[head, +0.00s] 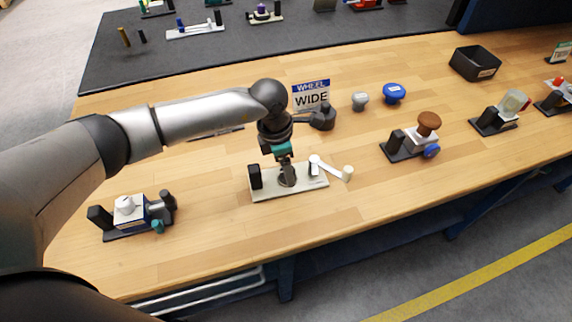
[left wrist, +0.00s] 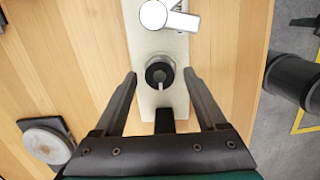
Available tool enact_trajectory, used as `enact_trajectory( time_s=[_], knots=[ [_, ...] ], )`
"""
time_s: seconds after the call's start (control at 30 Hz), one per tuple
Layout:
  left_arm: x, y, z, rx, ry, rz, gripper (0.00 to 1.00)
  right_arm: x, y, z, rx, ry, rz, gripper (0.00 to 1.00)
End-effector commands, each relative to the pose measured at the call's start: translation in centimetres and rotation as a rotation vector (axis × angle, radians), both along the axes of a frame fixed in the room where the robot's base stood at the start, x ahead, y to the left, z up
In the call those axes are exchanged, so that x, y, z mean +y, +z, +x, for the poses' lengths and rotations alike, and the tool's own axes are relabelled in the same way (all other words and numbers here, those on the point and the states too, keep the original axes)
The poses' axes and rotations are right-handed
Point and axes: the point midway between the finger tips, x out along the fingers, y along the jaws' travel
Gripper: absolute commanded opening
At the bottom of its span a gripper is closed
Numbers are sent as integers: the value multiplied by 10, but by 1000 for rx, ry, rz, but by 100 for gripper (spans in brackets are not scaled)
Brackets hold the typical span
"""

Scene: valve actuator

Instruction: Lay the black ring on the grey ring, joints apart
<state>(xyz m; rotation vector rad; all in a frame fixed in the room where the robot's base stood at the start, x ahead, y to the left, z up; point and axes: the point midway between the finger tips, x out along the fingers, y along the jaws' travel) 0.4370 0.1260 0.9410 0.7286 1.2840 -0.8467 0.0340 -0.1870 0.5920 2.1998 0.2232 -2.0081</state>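My left gripper (head: 285,163) points down over a pale base plate (head: 316,184) in the head view. In the left wrist view the left gripper (left wrist: 161,74) is open, with one finger on each side of the plate (left wrist: 148,42). A dark round part with a grey centre (left wrist: 154,70) stands on the plate between the fingertips, and nothing looks gripped. It also shows in the head view, partly behind the gripper (head: 287,181). I cannot make out a separate black ring or grey ring. My right gripper is not in view.
A white lever (left wrist: 183,20) is at one plate end and a black block (head: 255,177) at the other. A dark base with a grey disc (left wrist: 46,144) lies nearby. A "WIDE" sign (head: 311,98) stands behind. Other fixtures (head: 140,212) (head: 412,140) flank the plate, with bare wood between.

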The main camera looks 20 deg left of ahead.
Motion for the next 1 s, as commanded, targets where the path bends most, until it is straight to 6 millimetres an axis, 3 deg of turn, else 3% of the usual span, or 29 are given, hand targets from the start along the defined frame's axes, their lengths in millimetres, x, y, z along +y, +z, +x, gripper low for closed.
enact_trajectory(
  time_s=[0.33,0.7,1.0],
  knots=[
    [1,11,0,-3,-1,-1,74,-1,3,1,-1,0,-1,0],
    [11,86,-5,-5,0,0,74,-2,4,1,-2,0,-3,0],
    [15,120,-9,-1,0,1,74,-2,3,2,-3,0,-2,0]
  ],
)
